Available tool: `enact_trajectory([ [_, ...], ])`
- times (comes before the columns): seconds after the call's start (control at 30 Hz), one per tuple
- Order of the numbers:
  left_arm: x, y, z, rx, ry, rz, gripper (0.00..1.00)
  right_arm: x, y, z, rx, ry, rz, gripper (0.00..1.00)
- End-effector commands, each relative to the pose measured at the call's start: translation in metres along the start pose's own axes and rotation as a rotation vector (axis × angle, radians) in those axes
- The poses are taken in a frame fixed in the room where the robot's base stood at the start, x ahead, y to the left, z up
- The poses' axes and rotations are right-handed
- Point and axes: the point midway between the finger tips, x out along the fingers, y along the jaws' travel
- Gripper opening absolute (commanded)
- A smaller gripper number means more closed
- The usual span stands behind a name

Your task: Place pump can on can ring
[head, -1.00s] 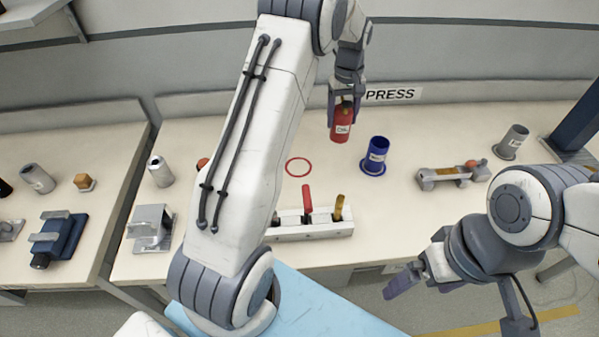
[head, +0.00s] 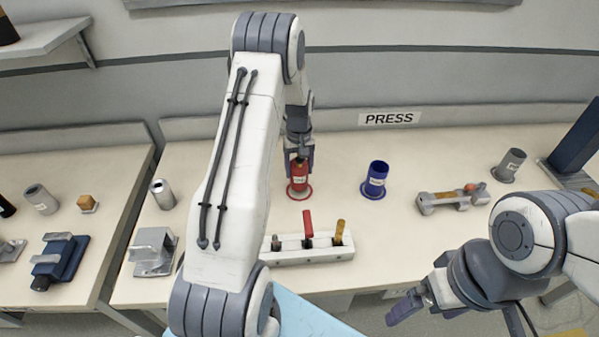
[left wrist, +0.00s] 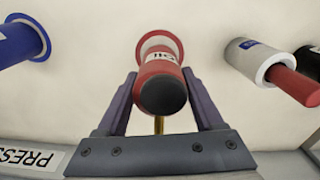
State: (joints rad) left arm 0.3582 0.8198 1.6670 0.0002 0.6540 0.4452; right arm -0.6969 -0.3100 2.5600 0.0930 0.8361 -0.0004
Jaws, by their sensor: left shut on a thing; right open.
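The red pump can (head: 299,174) with a white label is upright between the fingers of my left gripper (head: 299,158), which is shut on it. The can also shows in the left wrist view (left wrist: 160,70), with its dark top towards the camera. The red can ring (head: 307,196) lies on the bench at the can's lower end; its far rim shows in the left wrist view (left wrist: 160,34). The can's base looks within the ring's outline, but I cannot tell whether it touches the bench. My right gripper (head: 405,308) is open and empty, low at the front right.
A blue cup-like holder (head: 376,178) stands right of the ring. A white rack (head: 312,252) with red and yellow handles is in front. A grey fixture (head: 452,198) and a grey can (head: 510,165) are further right. A pale cylinder with a red part (left wrist: 262,62) is close by in the left wrist view.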

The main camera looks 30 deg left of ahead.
Motion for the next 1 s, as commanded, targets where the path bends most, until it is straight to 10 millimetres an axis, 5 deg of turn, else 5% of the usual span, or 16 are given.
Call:
enact_trajectory([
  [0.2, 0.023, 0.000, 0.001, 0.000, -0.001, 0.000, 0.03, -0.007, -0.001, 0.000, 0.000, 0.000, 0.000, 1.00],
  [0.53, 0.026, 0.001, 0.000, 0.000, 0.000, 0.000, 0.03, -0.004, 0.000, 0.000, 0.000, 0.000, 0.000, 1.00],
  [0.57, 0.027, 0.001, 0.000, 0.000, 0.000, 0.000, 0.73, -0.004, 0.000, 0.000, 0.000, 0.000, 0.000, 1.00],
  [0.63, 0.026, 0.001, 0.000, 0.000, 0.000, 0.000, 0.99, -0.005, 0.000, 0.000, 0.000, 0.000, 0.000, 1.00],
  [1.0, 0.021, 0.001, 0.000, 0.000, 0.000, 0.000, 0.99, -0.008, -0.001, 0.000, 0.000, 0.000, 0.000, 1.00],
])
